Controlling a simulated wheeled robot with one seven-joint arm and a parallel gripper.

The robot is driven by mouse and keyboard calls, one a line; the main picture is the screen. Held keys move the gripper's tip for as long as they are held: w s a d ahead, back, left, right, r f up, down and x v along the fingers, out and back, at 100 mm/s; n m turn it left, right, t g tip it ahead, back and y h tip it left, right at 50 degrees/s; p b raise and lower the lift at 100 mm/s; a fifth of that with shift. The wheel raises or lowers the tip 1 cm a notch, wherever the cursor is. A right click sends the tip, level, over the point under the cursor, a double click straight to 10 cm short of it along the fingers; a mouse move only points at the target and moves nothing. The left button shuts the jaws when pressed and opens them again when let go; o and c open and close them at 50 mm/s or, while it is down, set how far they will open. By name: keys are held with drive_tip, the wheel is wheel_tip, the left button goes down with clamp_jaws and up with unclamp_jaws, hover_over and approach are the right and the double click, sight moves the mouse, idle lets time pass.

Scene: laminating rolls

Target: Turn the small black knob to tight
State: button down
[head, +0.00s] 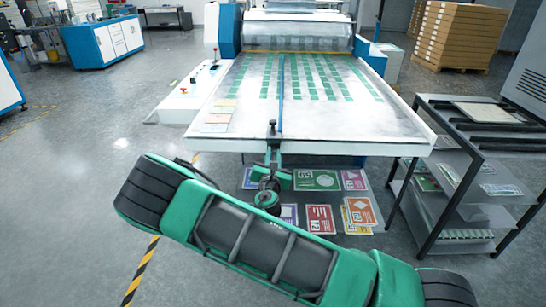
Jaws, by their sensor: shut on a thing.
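The small black knob (272,125) is at the front edge of the laminating table, at the near end of a thin blue bar (282,85). My gripper (272,138) reaches up to it from below and in front, and is shut on it. The gripper is small and dark in the head view, so its fingers are hard to make out. Any tight marking or the knob's turned angle is too small to read. My green and black arm fills the lower middle of the view.
The laminating table (330,125) carries rows of green cards. A control panel with a red button (183,91) is on its left. A grey shelf rack (455,165) stands close on the right. Coloured sheets (318,180) lie below the table's front edge. Open floor is at left.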

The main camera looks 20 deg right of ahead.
drive_tip(key=m, duration=0.4)
drive_tip(key=shift+f+m, duration=0.1)
drive_tip(key=shift+m, duration=0.2)
drive_tip(key=m, duration=0.8)
drive_tip(key=shift+m, duration=0.4)
drive_tip(key=shift+s+f+m, duration=0.1)
drive_tip(key=shift+m, duration=2.1)
drive_tip(key=shift+y, duration=0.3)
drive_tip(key=c, duration=1.7)
unclamp_jaws()
drive_tip(key=shift+o, duration=0.2)
drive_tip(key=v, duration=1)
drive_tip(key=shift+s, duration=0.25)
